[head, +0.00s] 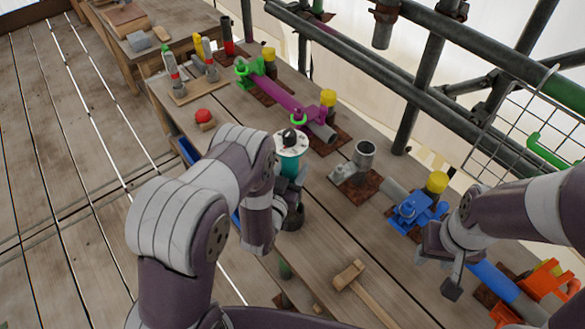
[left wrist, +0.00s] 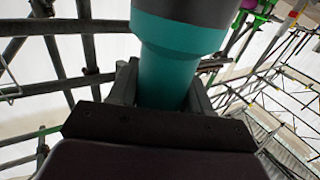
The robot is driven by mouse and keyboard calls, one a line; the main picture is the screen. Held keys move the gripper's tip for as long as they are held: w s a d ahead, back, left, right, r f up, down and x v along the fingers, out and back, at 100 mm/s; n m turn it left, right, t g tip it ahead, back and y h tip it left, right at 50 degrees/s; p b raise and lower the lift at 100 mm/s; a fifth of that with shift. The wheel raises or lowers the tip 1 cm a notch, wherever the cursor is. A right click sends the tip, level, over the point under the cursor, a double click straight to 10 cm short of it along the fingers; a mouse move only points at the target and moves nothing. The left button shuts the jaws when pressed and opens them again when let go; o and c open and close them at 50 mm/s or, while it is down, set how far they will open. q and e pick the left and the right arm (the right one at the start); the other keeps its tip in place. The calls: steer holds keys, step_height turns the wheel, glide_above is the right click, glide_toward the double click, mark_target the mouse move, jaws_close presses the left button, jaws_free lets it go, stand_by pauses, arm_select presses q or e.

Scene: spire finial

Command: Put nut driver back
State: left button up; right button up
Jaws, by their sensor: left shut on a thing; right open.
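My left gripper (head: 296,186) is shut on a teal, cylindrical tool, which I take to be the nut driver (head: 289,164). Its pale top has a dark knob, and it is held above the front part of the bench. In the left wrist view the teal body of the nut driver (left wrist: 168,72) sits between the fingers, with a dark grey section above. A dark round part shows just below the gripper; I cannot tell whether it belongs to the tool. My right gripper (head: 443,268) is open and empty, close in front of the blue clamp (head: 414,213).
The bench (head: 250,140) carries a wooden rack (head: 196,88) with upright tools, a red button (head: 203,116), a grey cup-like socket (head: 362,160), a mallet (head: 350,274), a purple coupler (head: 280,94) and an orange clamp (head: 545,285). Scaffold tubes (head: 430,75) run along the back.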

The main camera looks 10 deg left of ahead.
arm_select(q)
step_height(320, 180, down, 11)
steer(key=b, duration=0.9)
steer(key=shift+b, duration=0.4)
steer(key=shift+w, duration=0.1)
steer(key=o, duration=1.2)
steer(key=shift+o, duration=1.2)
steer(key=shift+f, duration=0.1)
steer(key=shift+o, duration=1.4)
steer(key=shift+f, duration=0.15)
